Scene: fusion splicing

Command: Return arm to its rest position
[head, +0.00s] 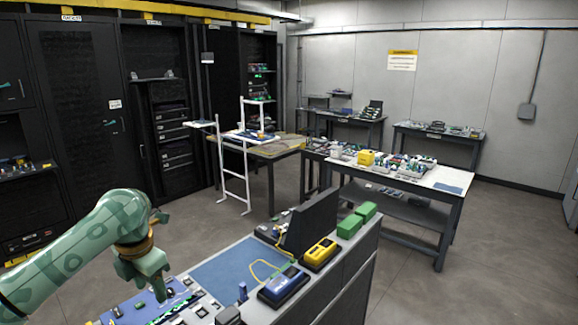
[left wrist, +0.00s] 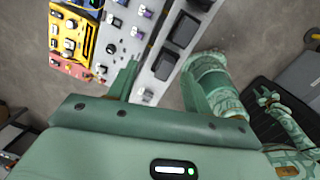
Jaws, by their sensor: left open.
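My left arm (head: 75,250), patterned green, comes in from the left in the head view. Its gripper (head: 155,288) points downward over the left part of the near workbench. In the left wrist view the two fingers of this gripper (left wrist: 158,75) are spread apart, with nothing held between them. A grey panel with dark square blocks lies beyond the fingers. Patterned green arm parts of mine (left wrist: 213,85) show at the right of that view.
The near workbench has a blue mat (head: 225,270), a yellow device (head: 320,253), a blue device (head: 283,287), green boxes (head: 349,226) and a dark screen (head: 312,222). A white stand (head: 246,170) is behind it. Open floor (head: 480,265) lies to the right.

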